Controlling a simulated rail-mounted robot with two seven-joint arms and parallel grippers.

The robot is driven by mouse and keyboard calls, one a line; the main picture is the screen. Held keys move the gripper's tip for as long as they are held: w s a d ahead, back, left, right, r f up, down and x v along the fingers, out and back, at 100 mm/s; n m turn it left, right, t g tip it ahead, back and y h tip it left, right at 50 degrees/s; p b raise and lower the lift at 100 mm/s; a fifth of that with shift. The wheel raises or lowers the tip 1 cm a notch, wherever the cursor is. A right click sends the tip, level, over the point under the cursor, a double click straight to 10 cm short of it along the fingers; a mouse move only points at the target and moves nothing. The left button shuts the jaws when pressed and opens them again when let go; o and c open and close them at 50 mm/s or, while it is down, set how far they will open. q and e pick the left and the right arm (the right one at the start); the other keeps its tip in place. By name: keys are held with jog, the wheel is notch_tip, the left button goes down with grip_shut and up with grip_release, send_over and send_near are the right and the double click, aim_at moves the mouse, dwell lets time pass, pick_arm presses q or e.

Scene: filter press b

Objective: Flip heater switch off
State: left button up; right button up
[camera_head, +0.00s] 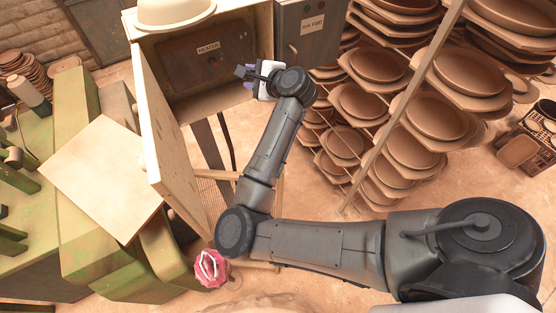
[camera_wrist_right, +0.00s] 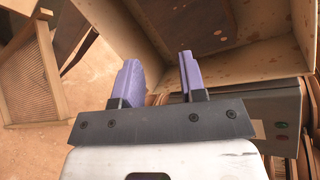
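A dark panel with a small label that seems to read HEATER (camera_head: 208,49) sits inside an open wooden cabinet (camera_head: 262,30) in the head view. I cannot make out the heater switch itself. My right gripper (camera_head: 246,78) is in front of the cabinet's lower right opening. In the right wrist view its two purple fingers (camera_wrist_right: 161,80) are apart with nothing between them, and the cabinet's pale inner walls (camera_wrist_right: 205,25) lie beyond. My left gripper is not in view.
A grey box (camera_head: 312,45) with a label adjoins the cabinet's right side; a grey housing (camera_wrist_right: 275,118) shows red and green spots in the wrist view. The cabinet door (camera_head: 165,130) hangs open. Racks of brown bowls (camera_head: 375,65) stand right. A pink object (camera_head: 211,268) is below.

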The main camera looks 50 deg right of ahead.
jog(key=s+a+f+n+g+p, duration=0.1)
jog(key=s+a+f+n+g, duration=0.2)
jog(key=s+a+f+n, duration=0.2)
jog(key=s+a+f+n+g+p, duration=0.1)
jog(key=s+a+f+n+g, duration=0.2)
jog(key=s+f+n, duration=0.7)
jog(key=shift+s+a+n, duration=0.65)
jog(key=shift+a+n, duration=0.65)
jog(key=shift+n, duration=0.3)
